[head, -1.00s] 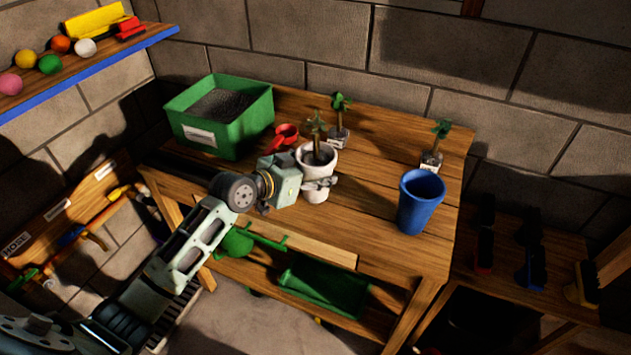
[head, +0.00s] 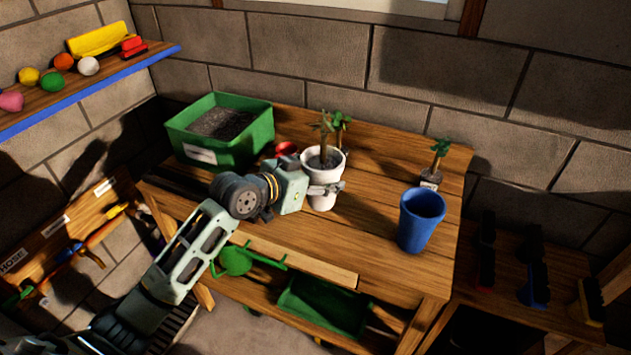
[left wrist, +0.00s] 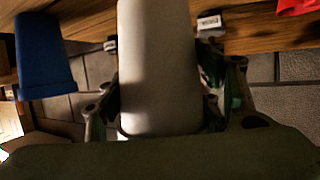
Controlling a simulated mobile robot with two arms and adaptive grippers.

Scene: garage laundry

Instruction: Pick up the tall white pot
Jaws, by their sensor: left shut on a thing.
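My left gripper (head: 327,189) reaches in from the left and is shut around the pot's side. The pot appears held slightly above the wooden table. In the left wrist view the pale pot (left wrist: 157,65) fills the middle between the fingers. My right gripper is in neither view.
A blue cup (head: 420,222) stands to the right on the wooden table (head: 385,265). A green soil bin (head: 245,148) is at the back left, with a red item (head: 287,148) beside it. Small seedlings (head: 438,160) stand behind. A shelf (head: 100,88) is at upper left.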

